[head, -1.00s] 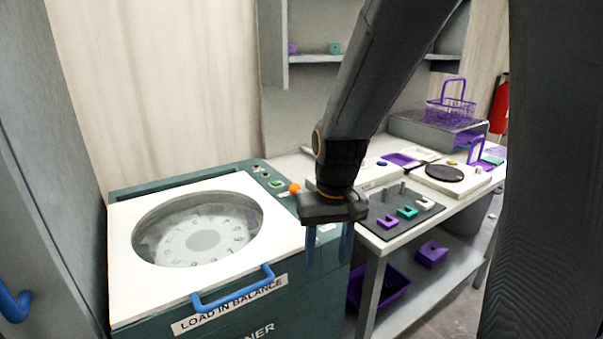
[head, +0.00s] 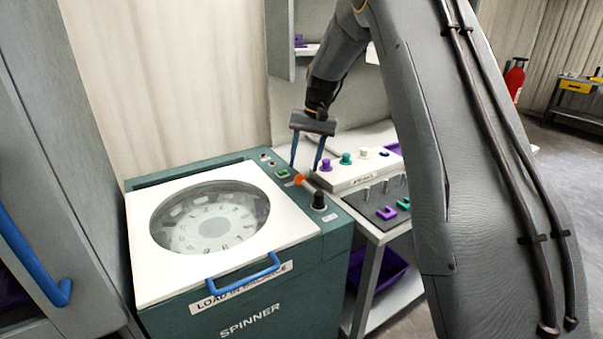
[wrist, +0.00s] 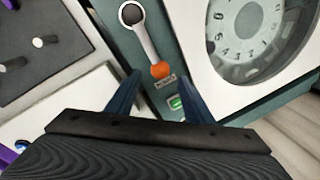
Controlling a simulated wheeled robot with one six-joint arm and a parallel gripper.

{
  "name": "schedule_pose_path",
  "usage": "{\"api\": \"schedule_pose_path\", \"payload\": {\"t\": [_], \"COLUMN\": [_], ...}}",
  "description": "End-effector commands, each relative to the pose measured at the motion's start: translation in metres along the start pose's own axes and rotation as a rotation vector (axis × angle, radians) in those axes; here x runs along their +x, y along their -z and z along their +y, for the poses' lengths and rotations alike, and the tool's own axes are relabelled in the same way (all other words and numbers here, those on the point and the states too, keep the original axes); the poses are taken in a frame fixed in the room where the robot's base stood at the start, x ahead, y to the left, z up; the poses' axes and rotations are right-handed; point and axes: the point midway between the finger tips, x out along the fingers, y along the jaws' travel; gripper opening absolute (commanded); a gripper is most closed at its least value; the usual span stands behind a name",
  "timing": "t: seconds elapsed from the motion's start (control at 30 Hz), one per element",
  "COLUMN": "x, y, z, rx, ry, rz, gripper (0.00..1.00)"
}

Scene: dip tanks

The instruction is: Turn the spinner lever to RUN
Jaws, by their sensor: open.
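The spinner (head: 243,314) is a teal cabinet with a white lid (head: 170,272) and a round window, at the left in the head view. Its lever (head: 309,190) has a black pivot, a pale arm and an orange knob (head: 299,179), on the panel right of the lid. In the wrist view the lever (wrist: 145,40) stretches from its black hub to the orange knob (wrist: 161,70) at a small unreadable label. My gripper (head: 305,168) is open and empty, its blue fingers on either side of the knob area in the wrist view (wrist: 158,88). Contact is not visible.
A green button (head: 283,174) sits beside the knob. The lid's blue handle (head: 243,265) is at its front. Right of the spinner, a bench holds a white panel with knobs (head: 352,176) and a dark pegged mat (head: 368,204). A cabinet (head: 40,170) stands at left.

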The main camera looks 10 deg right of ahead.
Motion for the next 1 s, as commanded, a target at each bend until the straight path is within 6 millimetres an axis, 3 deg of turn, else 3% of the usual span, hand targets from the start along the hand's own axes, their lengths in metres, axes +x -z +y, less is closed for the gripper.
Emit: {"api": "schedule_pose_path", "payload": {"t": [0.33,0.7,0.77,1.0], "x": [0.047,0.054,0.054,0.054], "y": [-0.001,0.000,0.000,0.000], "z": [0.000,0.000,0.000,0.000], "rx": [-0.001,-0.001,-0.001,-0.001], "ry": [0.000,0.000,0.000,0.000], "rz": [-0.001,0.002,0.002,0.002], "gripper": [0.47,0.47,0.41,0.00]}}
